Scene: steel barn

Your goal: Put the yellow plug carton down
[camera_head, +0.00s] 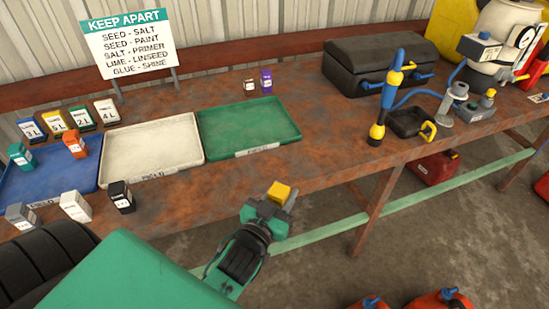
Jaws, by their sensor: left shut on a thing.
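My left gripper (270,207) is shut on the yellow plug carton (279,192), which is held up at the front edge of the rusty brown bench (330,150). The lower part of the carton is hidden by the jaws. In the picture it is below the green tray (207,123); its height over the bench is hard to tell. The green tray and the cream tray (150,150) look empty. The blue tray (60,187) holds an orange carton (75,145) and a teal carton (20,156) near its back. My right gripper is not in view.
Grey (22,216), white (75,206) and black (121,196) cartons stand along the front edge at left. A black case (380,65) and a blue-yellow pump (383,100) are at right. Bench right of the green tray is bare.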

